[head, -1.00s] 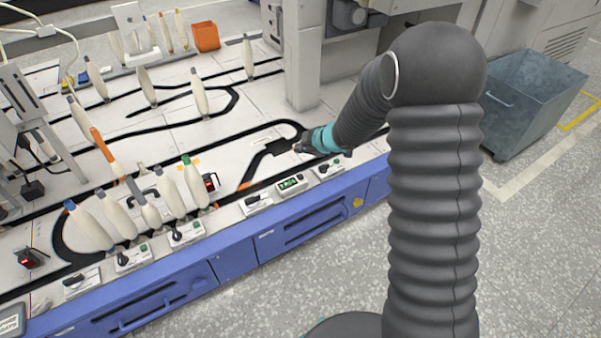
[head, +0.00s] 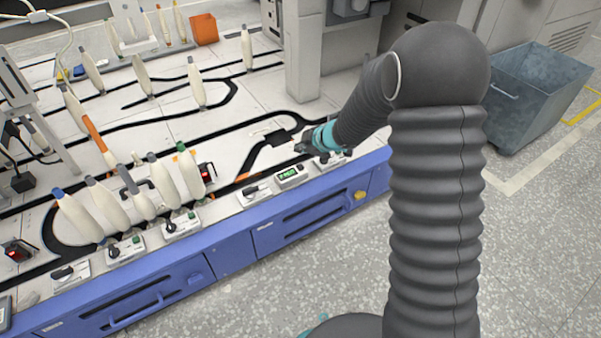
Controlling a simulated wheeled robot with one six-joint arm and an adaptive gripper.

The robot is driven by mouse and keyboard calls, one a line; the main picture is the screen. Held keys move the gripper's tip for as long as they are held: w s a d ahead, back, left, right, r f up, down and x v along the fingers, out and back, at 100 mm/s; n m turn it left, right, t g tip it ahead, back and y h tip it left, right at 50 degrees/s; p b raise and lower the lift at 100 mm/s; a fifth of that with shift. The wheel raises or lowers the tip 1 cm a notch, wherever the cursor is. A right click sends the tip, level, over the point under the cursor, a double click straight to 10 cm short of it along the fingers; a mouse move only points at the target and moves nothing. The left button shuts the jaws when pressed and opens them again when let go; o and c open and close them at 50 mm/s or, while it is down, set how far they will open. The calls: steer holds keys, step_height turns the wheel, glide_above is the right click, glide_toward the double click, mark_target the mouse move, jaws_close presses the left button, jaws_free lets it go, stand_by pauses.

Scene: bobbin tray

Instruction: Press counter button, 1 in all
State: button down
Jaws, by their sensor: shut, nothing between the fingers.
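The counter (head: 291,175) is a small white box with a lit green display on the front edge of the bench. Its button is too small to make out. My gripper (head: 301,148) is shut and empty, just behind and slightly right of the counter in the picture. A gap still shows between fingertips and counter; their height above the bench is hard to judge.
White switch boxes stand on both sides of the counter, one at left (head: 254,193) and one at right (head: 331,160). Several bobbins (head: 140,203) stand to the left. A grey pillar (head: 302,60) rises behind. A metal bin (head: 530,100) stands on the floor at right.

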mark_target(302, 167)
steer(key=shift+f+b, duration=1.5)
steer(key=shift+f, duration=0.7)
steer(key=shift+f, duration=0.1)
steer(key=shift+f, duration=0.3)
steer(key=shift+f+b, duration=0.35)
steer(key=shift+f, duration=0.15)
stand_by(0.3)
steer(key=shift+r, duration=0.15)
steer(key=shift+r+p, duration=0.75)
steer(key=shift+p, duration=0.35)
step_height(302, 167, up, 5)
steer(key=p, duration=0.5)
steer(key=shift+p, duration=0.3)
